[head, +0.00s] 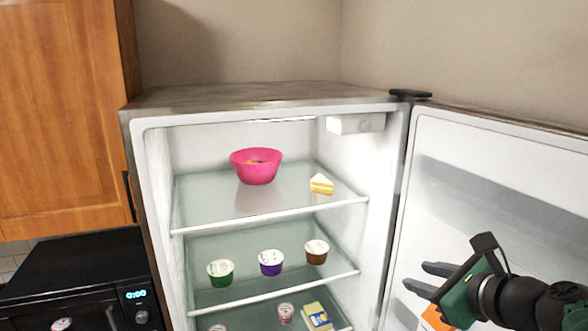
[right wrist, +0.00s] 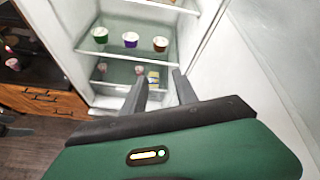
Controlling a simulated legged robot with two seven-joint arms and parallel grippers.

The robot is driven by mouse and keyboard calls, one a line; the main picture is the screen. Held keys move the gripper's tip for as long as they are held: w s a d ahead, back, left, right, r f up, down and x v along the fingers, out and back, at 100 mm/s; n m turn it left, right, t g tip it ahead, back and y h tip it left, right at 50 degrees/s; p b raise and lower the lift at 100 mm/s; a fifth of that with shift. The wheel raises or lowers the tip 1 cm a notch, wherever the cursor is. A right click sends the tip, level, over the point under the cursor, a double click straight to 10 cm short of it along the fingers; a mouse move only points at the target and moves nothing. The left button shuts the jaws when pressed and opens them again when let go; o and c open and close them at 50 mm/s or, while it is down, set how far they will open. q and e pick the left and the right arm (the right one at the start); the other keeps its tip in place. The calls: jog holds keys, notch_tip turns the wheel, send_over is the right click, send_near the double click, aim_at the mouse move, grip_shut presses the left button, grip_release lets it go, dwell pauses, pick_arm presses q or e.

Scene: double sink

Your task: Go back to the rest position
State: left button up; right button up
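My right gripper (head: 417,290) is in front of the open fridge door at the lower right of the head view. Its two dark fingers stand apart with nothing between them, and they also show apart in the right wrist view (right wrist: 160,80). The right gripper touches no shelf or food that I can see. My left gripper does not show in the head view.
The fridge (head: 265,106) stands open, its door (head: 480,150) swung right. A pink bowl (head: 256,168) and a cake slice (head: 321,184) sit on the top shelf. Several cups and a yellow package (head: 318,317) are below. A black appliance (head: 80,265) stands left.

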jog(key=s+a+f+n+g+h+b, duration=0.1)
jog(key=s+f+n+g+b, duration=0.2)
jog(key=f+n, duration=0.8)
jog(key=s+a+f+n+g+h+b, duration=0.1)
jog(key=s+a+f+n+g+b, duration=0.2)
jog(key=f, duration=1.6)
jog(key=s+f+n+g+b, duration=0.1)
jog(key=s+f+n+b, duration=0.1)
jog(key=s+f+n, duration=0.3)
jog(key=s+f+n+g+h+b, duration=0.1)
jog(key=s+f+n+g+b, duration=0.1)
jog(key=s+f+n, duration=0.3)
notch_tip(320, 180, down, 5)
jog(key=n, duration=0.3)
jog(key=shift+s+d+n+h, duration=0.15)
jog(key=shift+s+n+h, duration=0.15)
jog(key=shift+s+n, duration=0.1)
jog(key=shift+w, duration=0.1)
